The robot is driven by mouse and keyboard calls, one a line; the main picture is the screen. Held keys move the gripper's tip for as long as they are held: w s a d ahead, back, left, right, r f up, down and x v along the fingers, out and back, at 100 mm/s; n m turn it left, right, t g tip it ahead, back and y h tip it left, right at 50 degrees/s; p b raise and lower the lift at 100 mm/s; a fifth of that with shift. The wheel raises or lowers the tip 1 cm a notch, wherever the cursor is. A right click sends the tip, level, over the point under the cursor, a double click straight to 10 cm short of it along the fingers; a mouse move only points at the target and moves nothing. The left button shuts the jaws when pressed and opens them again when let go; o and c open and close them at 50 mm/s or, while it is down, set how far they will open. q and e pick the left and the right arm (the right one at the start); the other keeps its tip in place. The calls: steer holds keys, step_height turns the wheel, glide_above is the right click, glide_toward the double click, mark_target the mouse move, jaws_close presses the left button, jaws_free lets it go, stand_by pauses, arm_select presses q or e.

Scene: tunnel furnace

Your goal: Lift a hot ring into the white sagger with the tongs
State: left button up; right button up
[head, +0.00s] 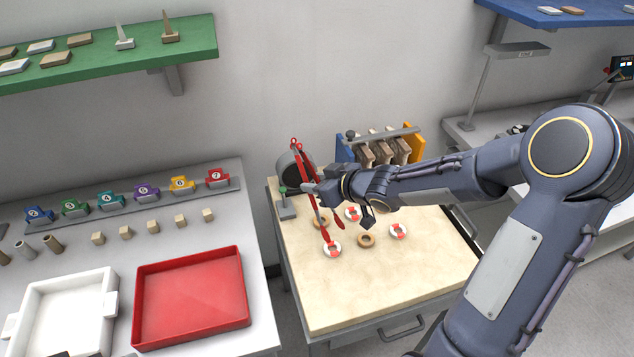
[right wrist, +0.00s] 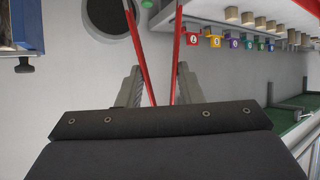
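The red tongs (head: 325,234) stand nearly upright over the pale worktop, tips down. My right gripper (head: 311,189) is closed around them; the right wrist view shows both red arms (right wrist: 178,50) between its fingers (right wrist: 157,88). One tip is at a white ring with red marks (head: 332,250); I cannot tell whether it touches. Two similar rings lie behind (head: 353,214) and to the right (head: 398,231). A tan ring (head: 366,240) lies between; another (head: 321,221) is partly hidden by the tongs. The white sagger (head: 36,322) is at the lower left, seemingly empty. My left gripper is not in view.
A red tray (head: 190,343) sits right of the sagger. Numbered coloured holders (head: 147,193) and small tan blocks (head: 154,227) stand behind. A grey round container (head: 290,170) and a rack (head: 388,135) stand at the worktop's back. The worktop's front (head: 345,300) is clear.

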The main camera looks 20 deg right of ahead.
step_height(320, 180, down, 6)
steer(key=b, duration=0.5)
steer(key=shift+f, duration=0.25)
steer(key=shift+c, duration=0.2)
steer(key=c, duration=0.5)
jaws_close()
step_height(320, 180, up, 12)
steer(key=p, duration=1.2)
steer(key=shift+r, duration=0.1)
